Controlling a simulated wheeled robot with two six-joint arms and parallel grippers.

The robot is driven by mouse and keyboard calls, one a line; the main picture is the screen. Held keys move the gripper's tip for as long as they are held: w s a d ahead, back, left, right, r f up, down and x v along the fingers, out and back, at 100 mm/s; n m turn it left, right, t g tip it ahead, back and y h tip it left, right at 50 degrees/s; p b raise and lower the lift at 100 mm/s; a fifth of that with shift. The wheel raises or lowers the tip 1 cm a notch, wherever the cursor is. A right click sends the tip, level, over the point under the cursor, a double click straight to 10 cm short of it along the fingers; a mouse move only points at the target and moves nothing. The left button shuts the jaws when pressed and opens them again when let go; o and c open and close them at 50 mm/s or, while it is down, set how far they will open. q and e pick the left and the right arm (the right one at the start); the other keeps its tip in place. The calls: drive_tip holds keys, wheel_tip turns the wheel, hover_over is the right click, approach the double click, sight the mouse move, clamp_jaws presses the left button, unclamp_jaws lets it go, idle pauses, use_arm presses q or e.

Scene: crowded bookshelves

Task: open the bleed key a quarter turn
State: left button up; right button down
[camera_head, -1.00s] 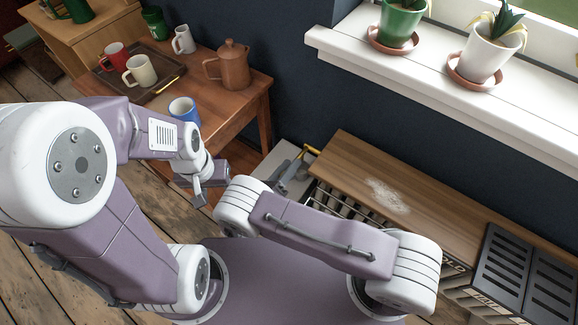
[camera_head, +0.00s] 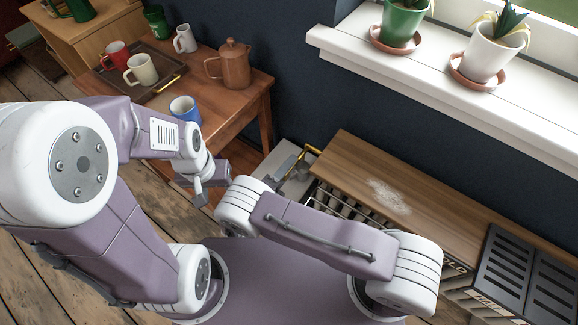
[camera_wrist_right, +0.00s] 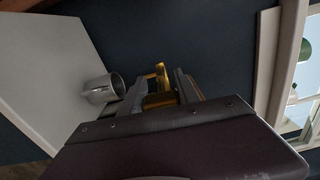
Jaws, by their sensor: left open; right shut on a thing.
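The brass bleed key (camera_wrist_right: 160,88) shows at the centre of the right wrist view, against the dark wall. My right gripper (camera_wrist_right: 162,92) is shut on it, with a grey finger on each side. In the head view the yellow key (camera_head: 312,151) shows small beside the dark wall, and the grey right gripper (camera_head: 284,168) is partly hidden behind my arm. The valve body behind the key cannot be made out. My left gripper (camera_head: 211,184) is open and empty, in front of the wooden table's right side.
A metal cup (camera_wrist_right: 103,89) stands on a pale surface (camera_wrist_right: 45,70) close to the right gripper's left side. A wooden-topped shelf (camera_head: 400,190) lies to the right. The left table (camera_head: 225,105) holds mugs, a tray and a brown pot. A white windowsill (camera_head: 440,95) juts out above.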

idle(0.3)
drive_tip(key=c, duration=0.9)
unclamp_jaws()
drive_tip(key=shift+d, duration=0.1)
use_arm(q)
drive_tip(key=shift+r, duration=0.1)
